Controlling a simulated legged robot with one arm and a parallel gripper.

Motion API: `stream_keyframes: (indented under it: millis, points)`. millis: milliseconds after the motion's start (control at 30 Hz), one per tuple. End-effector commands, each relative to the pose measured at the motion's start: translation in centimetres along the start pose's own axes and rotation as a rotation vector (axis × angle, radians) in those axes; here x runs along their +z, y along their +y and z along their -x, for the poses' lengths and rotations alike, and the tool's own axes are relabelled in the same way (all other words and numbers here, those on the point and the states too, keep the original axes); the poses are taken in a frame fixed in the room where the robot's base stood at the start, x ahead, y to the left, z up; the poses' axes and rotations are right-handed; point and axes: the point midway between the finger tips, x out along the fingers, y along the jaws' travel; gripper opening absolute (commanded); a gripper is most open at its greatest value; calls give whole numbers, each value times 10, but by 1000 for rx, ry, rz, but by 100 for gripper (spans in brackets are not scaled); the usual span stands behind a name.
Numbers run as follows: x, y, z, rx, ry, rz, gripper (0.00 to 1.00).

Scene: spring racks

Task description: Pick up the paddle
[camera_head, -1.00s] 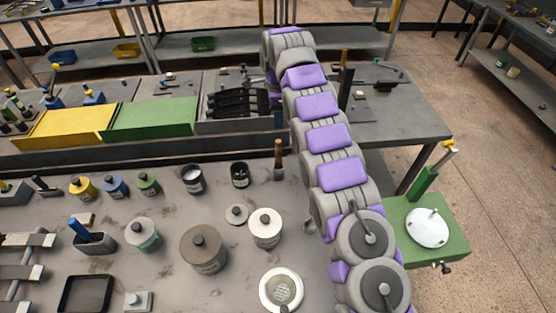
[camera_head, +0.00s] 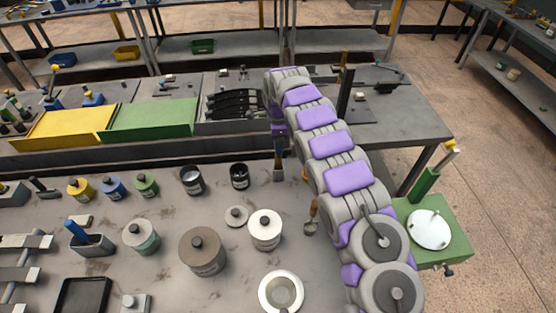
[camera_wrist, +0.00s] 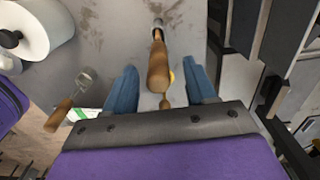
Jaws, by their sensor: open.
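The paddle, as far as I can tell, is the wooden-handled tool upright on the near bench; its grey lower part (camera_head: 278,174) shows in the head view, while its handle is mostly hidden by my gripper. In the wrist view its brown handle (camera_wrist: 158,62) runs between the jaws. My gripper (camera_wrist: 160,72) is open, with one blue finger on each side of the handle and gaps showing. In the head view my gripper (camera_head: 278,143) hangs just above the tool's base. The lower end of the tool is hard to make out.
A second wooden-handled tool (camera_head: 311,215) lies on the bench to the right, beside my arm. A white lidded jar (camera_head: 265,229), a black cup (camera_head: 239,176) and several other jars stand to the left. Behind is a raised bench with a green box (camera_head: 150,120).

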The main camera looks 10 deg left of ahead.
Motion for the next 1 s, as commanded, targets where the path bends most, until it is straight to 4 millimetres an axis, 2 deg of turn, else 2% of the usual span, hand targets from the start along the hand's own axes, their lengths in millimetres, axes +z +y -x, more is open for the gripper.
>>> stream_keyframes:
  millis: [100, 200, 467, 1000]
  points:
    - [-1, 2, -21, 6, 0, 1, 56]
    - [-2, 2, -32, 6, -1, 0, 56]
    - [-1, 2, -34, 3, -1, 1, 55]
    - [-1, 2, -34, 3, 0, 1, 3]
